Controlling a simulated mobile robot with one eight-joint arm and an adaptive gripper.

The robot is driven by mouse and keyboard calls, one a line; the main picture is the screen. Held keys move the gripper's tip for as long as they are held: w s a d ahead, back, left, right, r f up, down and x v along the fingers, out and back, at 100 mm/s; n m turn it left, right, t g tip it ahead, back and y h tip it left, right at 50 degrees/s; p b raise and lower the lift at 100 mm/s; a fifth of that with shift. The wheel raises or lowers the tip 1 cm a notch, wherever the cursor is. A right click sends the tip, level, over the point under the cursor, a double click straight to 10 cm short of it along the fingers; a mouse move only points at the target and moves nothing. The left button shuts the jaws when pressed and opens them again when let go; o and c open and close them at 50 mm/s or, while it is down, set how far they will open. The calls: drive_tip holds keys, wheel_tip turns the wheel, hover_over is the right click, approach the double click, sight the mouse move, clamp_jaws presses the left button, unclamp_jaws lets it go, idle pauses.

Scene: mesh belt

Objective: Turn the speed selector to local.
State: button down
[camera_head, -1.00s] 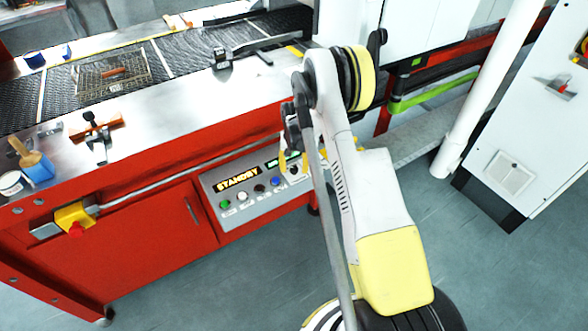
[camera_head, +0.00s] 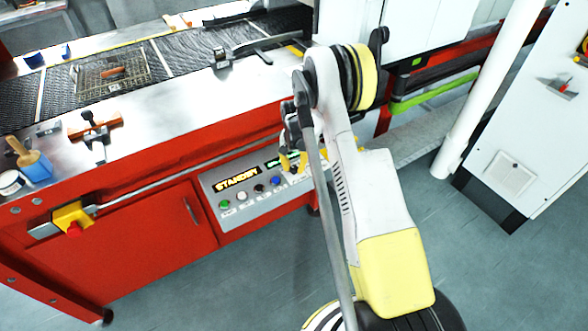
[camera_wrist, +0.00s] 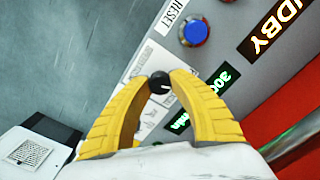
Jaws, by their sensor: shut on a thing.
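The speed selector (camera_wrist: 159,82) is a small black knob with a pale pointer line on the grey control panel (camera_wrist: 207,71). In the wrist view my gripper (camera_wrist: 160,84) has its yellow fingers closed around the knob, one on each side. In the head view my gripper (camera_head: 293,162) is at the right end of the control panel, and my arm hides part of it. The labels around the knob are too blurred to read.
The panel has a blue RESET button (camera_wrist: 194,32), other buttons, a STANDBY display (camera_head: 237,179) and a green-lit display (camera_wrist: 222,79). A wire basket (camera_head: 112,75) sits on the mesh belt above. A yellow switch box with a red knob (camera_head: 74,218) is at left.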

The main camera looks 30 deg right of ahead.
sight(293, 168)
drive_tip(key=m+b, duration=0.2)
drive_tip(key=m, duration=0.4)
drive_tip(key=shift+f, duration=0.1)
drive_tip(key=m+b, duration=0.1)
drive_tip(key=m, duration=0.4)
drive_tip(key=shift+m, duration=0.5)
drive_tip(key=c, duration=1.1)
unclamp_jaws()
wheel_tip(293, 168, up, 12)
drive_tip(key=shift+a, duration=0.1)
